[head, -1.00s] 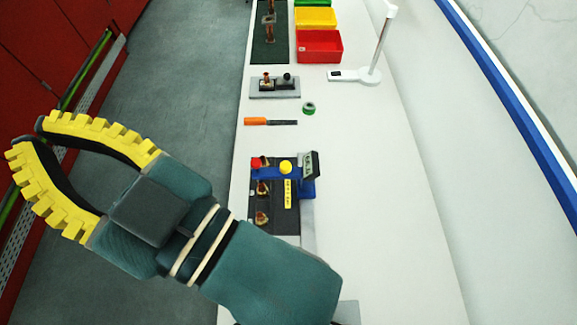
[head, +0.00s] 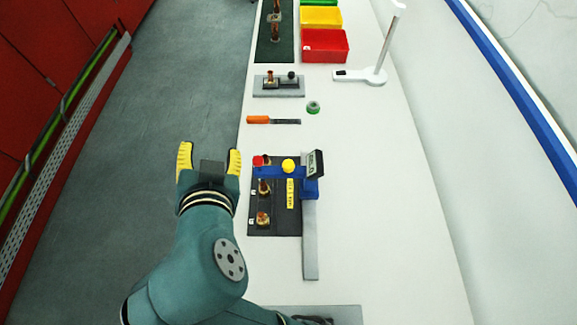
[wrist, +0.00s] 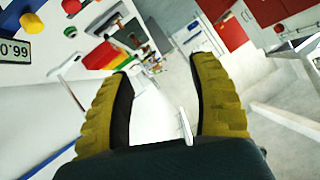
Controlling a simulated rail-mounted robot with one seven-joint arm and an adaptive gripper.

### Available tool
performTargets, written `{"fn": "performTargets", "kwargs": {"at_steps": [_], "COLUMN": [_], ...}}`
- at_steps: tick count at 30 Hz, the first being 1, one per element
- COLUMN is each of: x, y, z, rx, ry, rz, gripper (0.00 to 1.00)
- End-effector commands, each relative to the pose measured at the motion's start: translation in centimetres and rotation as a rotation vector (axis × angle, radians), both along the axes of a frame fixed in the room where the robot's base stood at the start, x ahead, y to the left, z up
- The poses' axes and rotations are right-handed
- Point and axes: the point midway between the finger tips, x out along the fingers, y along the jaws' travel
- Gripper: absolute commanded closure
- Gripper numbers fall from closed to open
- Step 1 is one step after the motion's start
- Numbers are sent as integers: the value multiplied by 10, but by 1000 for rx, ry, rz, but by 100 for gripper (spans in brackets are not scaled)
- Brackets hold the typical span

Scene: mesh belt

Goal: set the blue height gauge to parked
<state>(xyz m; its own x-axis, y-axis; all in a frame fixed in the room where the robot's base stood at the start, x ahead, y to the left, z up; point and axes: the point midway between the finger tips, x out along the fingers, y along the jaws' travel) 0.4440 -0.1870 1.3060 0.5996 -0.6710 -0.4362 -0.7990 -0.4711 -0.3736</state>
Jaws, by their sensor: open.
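The blue height gauge (head: 309,188) stands on the white bench, with a blue arm reaching left over a dark plate (head: 284,228). It carries a red knob (head: 259,161) at the arm's left end, a yellow knob (head: 288,165) and a tilted display (head: 315,163). In the wrist view the display (wrist: 14,50), yellow knob (wrist: 31,22) and red knob (wrist: 71,5) show at the upper left; the display's digits are rotated. My gripper (head: 209,152) is open and empty, left of the red knob and apart from it. Its fingers also show in the wrist view (wrist: 162,70).
Copper-coloured pieces (head: 263,219) stand on the dark plate. A grey bar (head: 310,246) lies below the gauge. Farther back are an orange-handled tool (head: 259,120), a green ring (head: 313,107), a grey fixture (head: 280,90), a red bin (head: 325,48) and a white stand (head: 358,77). The bench's right side is clear.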

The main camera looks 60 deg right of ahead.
Motion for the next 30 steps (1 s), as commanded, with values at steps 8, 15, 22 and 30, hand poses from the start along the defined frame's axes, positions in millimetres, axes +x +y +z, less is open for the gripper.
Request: {"fn": "performTargets", "kwargs": {"at_steps": [8,15,22,30], "x": [-72,-74,-75,-75], "y": [-7,0,-34,-96], "z": [-120,-146,-158,-183], "rx": [-149,-195,-194,-193], "ry": [304,349,353,353], "rz": [-576,-559,-562,-561], "gripper": [40,40,40,40]}}
